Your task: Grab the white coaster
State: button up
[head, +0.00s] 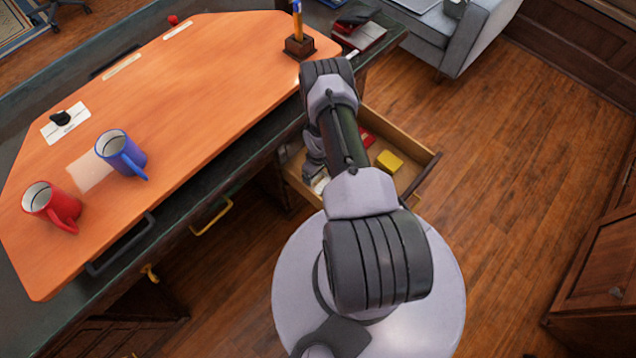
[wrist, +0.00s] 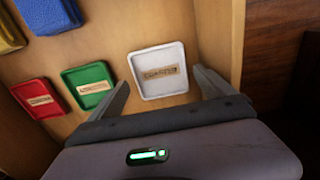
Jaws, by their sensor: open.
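The white coaster (wrist: 158,73) lies flat on the drawer floor, a square with rounded corners, a raised rim and a tan label. My gripper (wrist: 162,82) is open and empty, with one finger on each side of the coaster's near part in the wrist view. The left finger is close to its left edge and the right finger close to its right edge; I cannot tell whether they touch it. In the head view my arm hides most of this part of the open drawer (head: 432,163), with only a sliver of white by the arm.
A green coaster (wrist: 90,88) and a red coaster (wrist: 38,99) lie left of the white one. Blue (wrist: 53,14) and yellow (wrist: 9,35) items lie farther up. The drawer wall (wrist: 222,40) stands close on the right. Mugs stand on the desk (head: 200,90).

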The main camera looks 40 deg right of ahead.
aim_at(318, 181)
notch_tip(318, 181, down, 3)
jog(key=shift+b, duration=0.4)
jog(key=shift+r, duration=0.15)
jog(key=shift+c, duration=0.4)
jog(key=c, duration=1.1)
jog(key=shift+r, duration=0.1)
